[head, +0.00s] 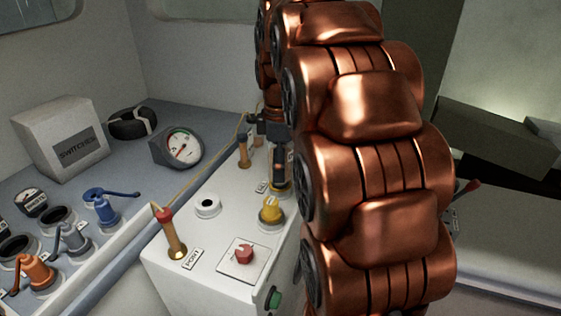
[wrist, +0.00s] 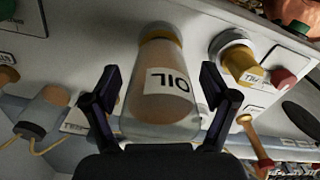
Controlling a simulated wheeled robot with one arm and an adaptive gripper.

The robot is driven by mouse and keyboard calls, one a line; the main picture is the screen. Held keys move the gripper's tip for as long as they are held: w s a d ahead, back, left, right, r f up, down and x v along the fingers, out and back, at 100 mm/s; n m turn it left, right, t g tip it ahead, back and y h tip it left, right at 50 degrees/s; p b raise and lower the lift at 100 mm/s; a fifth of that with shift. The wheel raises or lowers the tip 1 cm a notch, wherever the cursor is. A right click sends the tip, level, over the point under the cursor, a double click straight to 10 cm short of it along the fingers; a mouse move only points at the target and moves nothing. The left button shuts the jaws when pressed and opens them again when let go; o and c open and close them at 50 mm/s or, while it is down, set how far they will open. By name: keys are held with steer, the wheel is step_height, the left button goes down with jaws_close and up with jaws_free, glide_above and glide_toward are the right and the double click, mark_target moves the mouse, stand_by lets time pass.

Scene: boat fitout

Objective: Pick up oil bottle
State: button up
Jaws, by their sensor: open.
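The oil bottle (wrist: 160,112) is clear with brown contents and a white label reading OIL, upside down in the wrist view. Its far end meets a yellow ring. In the head view the bottle (head: 279,172) stands on the white console, partly hidden by my arm. My gripper (wrist: 162,84) is open, with one dark finger on each side of the bottle in the wrist view. I cannot tell whether either finger touches it. In the head view my gripper (head: 270,128) is small and dark at the bottle's upper end.
The white console (head: 168,270) also carries a red-topped handle (head: 170,232), a white ring (head: 208,206), a yellow fitting (head: 271,213) and a red knob (head: 243,254). A gauge (head: 180,147), a switch box (head: 62,138) and several valves stand on the left shelf.

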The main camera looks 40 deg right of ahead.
steer(key=c, duration=1.4)
steer(key=shift+w+r, duration=0.1)
steer(key=shift+r, duration=0.05)
steer(key=shift+c, duration=0.2)
steer(key=shift+r+b, duration=1)
steer(key=shift+r, duration=0.65)
steer(key=s+a+b, duration=0.1)
steer(key=s+a, duration=0.1)
steer(key=s, duration=0.3)
steer(key=s+a+r+b, duration=0.1)
steer(key=s+a+b, duration=0.1)
steer(key=s, duration=0.2)
steer(key=s+a+b, duration=0.2)
steer(key=s+a, duration=0.1)
steer(key=s, duration=0.2)
steer(key=shift+s+r, duration=0.25)
steer(key=shift+s, duration=0.05)
steer(key=shift+a, duration=0.1)
